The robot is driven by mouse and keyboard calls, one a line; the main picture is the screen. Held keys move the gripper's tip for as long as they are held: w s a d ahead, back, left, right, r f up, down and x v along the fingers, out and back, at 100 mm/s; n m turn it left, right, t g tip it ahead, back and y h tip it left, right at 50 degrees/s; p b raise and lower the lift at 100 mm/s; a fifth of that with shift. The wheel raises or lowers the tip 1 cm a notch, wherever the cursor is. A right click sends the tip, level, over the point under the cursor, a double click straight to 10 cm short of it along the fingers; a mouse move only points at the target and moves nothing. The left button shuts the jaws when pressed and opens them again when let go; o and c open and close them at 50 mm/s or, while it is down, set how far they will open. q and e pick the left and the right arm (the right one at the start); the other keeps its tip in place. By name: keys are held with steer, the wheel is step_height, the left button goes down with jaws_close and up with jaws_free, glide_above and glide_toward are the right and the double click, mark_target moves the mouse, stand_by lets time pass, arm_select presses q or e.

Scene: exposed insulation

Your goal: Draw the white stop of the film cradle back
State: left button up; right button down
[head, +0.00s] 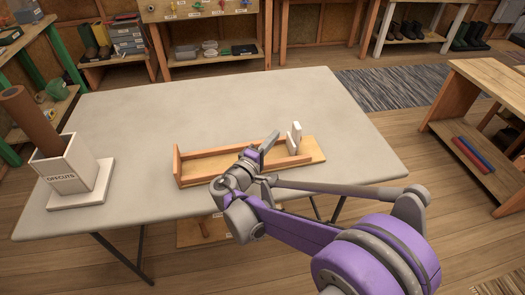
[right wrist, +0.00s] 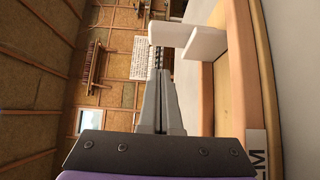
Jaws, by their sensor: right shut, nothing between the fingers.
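The film cradle (head: 178,166) is a long, shallow wooden frame on the grey table; its wooden rails also show at the right of the right wrist view (right wrist: 241,75). The white stop (head: 295,138) stands upright near the cradle's right end. In the right wrist view the white stop (right wrist: 205,45) shows as pale plates just beyond the fingertips. My right gripper (head: 273,137) is shut and empty, above the cradle and left of the stop; its fingers (right wrist: 160,75) show together in the right wrist view. A gap seems to separate them from the stop. My left gripper is out of view.
A white offcuts bin (head: 70,170) holding a brown tube (head: 30,120) stands at the table's left. The grey tabletop (head: 215,105) is clear behind the cradle. A wooden bench (head: 485,85) stands apart on the right. Shelves line the back wall.

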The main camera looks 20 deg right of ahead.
mark_target(293, 128)
steer(key=d, duration=0.4)
steer(key=shift+s, duration=0.4)
steer(key=d, duration=0.3)
steer(key=s+d, duration=0.1)
steer(key=d, duration=0.2)
steer(key=s+d, duration=0.1)
steer(key=d, duration=0.2)
steer(key=shift+w+a+p, duration=0.1)
steer(key=shift+p, duration=0.2)
